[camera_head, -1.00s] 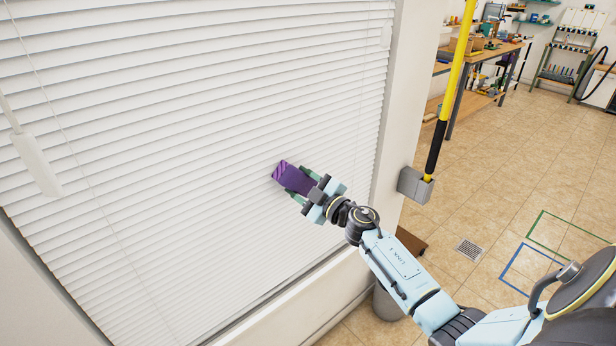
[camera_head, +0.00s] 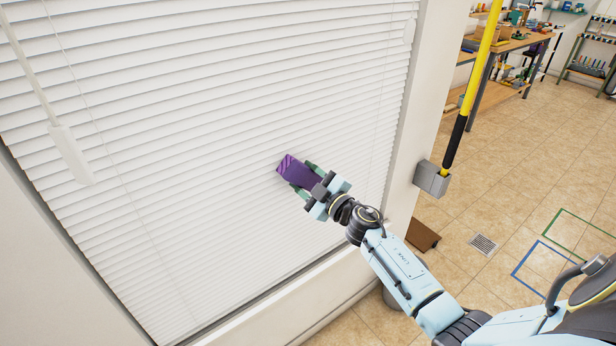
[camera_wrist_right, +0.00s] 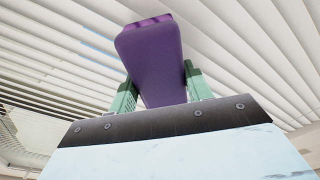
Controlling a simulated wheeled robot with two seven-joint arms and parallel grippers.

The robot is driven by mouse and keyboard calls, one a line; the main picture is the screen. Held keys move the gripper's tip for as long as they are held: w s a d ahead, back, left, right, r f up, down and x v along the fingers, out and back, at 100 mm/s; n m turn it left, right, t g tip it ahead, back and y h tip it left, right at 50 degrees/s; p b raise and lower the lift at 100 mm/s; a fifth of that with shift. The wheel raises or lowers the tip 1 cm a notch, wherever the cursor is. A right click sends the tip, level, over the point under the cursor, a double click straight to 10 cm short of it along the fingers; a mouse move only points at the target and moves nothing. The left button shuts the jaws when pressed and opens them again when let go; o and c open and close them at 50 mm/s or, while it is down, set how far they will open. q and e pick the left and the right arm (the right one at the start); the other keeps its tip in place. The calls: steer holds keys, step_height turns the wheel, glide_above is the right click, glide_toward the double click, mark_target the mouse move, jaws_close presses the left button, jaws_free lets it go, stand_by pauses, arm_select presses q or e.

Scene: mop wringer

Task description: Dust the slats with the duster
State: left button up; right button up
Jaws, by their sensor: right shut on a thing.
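The white slats (camera_head: 210,130) of a window blind fill the left and middle of the head view. My right gripper (camera_head: 312,182) is shut on the purple duster (camera_head: 297,171), whose striped end points at the slats in the middle-right part of the blind. The duster also shows in the right wrist view (camera_wrist_right: 150,55), between the green fingers, with the slats behind it. I cannot tell whether the duster touches the slats. My left gripper is not in view.
A white wand (camera_head: 70,150) hangs before the blind at left. Right of the window, a yellow pole (camera_head: 473,80) stands in a grey wall holder (camera_head: 431,179). A workbench (camera_head: 500,50) stands at the back. Open tiled floor lies at right.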

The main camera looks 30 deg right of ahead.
steer(key=shift+w+d, duration=0.1)
steer(key=shift+d, duration=1.55)
steer(key=shift+w+d+b, duration=0.15)
steer(key=shift+d+b, duration=0.3)
steer(key=shift+d, duration=1.15)
steer(key=shift+w+d+b, duration=0.15)
steer(key=shift+d+b, duration=0.3)
steer(key=shift+d, duration=1.15)
steer(key=shift+w+d+b, duration=0.15)
steer(key=shift+d+b, duration=0.45)
steer(key=shift+d, duration=1)
steer(key=shift+w+d+b, duration=0.1)
steer(key=shift+d+b, duration=0.45)
steer(key=shift+d, duration=1)
steer(key=shift+a+r+p, duration=0.1)
steer(key=shift+a+p, duration=0.7)
steer(key=shift+a, duration=0.2)
steer(key=shift+s+a+p, duration=0.15)
steer(key=shift+a+p, duration=0.7)
steer(key=shift+a, duration=0.75)
steer(key=shift+s+a+p, duration=0.15)
steer(key=shift+a+p, duration=0.7)
steer(key=shift+a, duration=0.75)
steer(key=shift+s+a+p, duration=0.15)
steer(key=shift+a+p, duration=0.45)
steer(key=shift+a, duration=1.35)
steer(key=shift+s+a+p, duration=0.15)
steer(key=shift+a+p, duration=0.4)
steer(key=shift+a, duration=1.4)
steer(key=shift+s, duration=0.1)
